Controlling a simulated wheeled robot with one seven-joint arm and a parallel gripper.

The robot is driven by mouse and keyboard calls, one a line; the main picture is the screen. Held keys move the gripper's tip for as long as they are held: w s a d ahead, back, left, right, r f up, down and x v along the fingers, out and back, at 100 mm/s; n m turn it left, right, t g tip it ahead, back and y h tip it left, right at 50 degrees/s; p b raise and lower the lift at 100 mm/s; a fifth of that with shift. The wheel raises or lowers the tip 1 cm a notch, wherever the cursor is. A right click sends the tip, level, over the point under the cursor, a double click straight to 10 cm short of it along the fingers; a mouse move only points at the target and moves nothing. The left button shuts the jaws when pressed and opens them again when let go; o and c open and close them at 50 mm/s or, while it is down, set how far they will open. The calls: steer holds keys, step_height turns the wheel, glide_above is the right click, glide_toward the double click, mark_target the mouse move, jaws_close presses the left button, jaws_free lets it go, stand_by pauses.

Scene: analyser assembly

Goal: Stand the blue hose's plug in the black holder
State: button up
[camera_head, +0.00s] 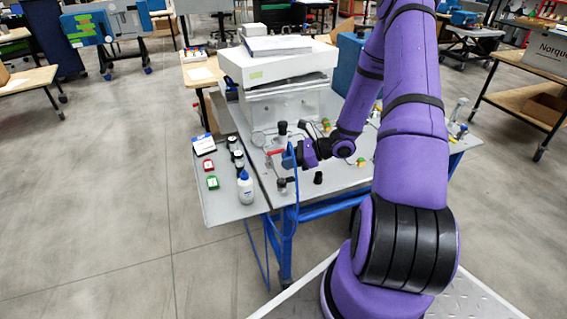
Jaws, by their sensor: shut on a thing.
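My gripper (294,156) is over the front left part of the grey worktable (340,182), at the end of my purple arm. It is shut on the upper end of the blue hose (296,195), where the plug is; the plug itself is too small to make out. The hose hangs from the gripper past the table's front edge. A small black cylinder (318,178), possibly the black holder, stands on the table to the right of and below the gripper in the picture, apart from it. Other dark round parts (282,187) are near, so I cannot be sure which is the holder.
A side shelf (228,207) at the left bears a white bottle with a blue cap (245,187), red and green boxes and several black-topped jars. A large white analyser (280,70) stands at the back. Small green and orange parts lie right of the gripper.

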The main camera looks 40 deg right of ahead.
steer(key=s+d, duration=0.1)
steer(key=d, duration=0.2)
steer(key=s+d, duration=0.1)
steer(key=d, duration=0.2)
steer(key=s+d, duration=0.2)
steer(key=d, duration=0.1)
steer(key=shift+s+d+f, duration=0.25)
steer(key=shift+d+f, duration=0.2)
steer(key=shift+d, duration=0.15)
steer(key=shift+s+d+f, duration=0.2)
steer(key=shift+d+f, duration=0.2)
steer(key=shift+d, duration=0.2)
steer(key=shift+w+a+f, duration=0.15)
steer(key=shift+a+f, duration=0.05)
steer(key=shift+f, duration=0.3)
steer(key=shift+w+a+f, duration=0.15)
steer(key=shift+a+f, duration=0.05)
steer(key=shift+f, duration=0.3)
steer(key=shift+f, duration=1.15)
stand_by(1.8)
steer(key=o, duration=1)
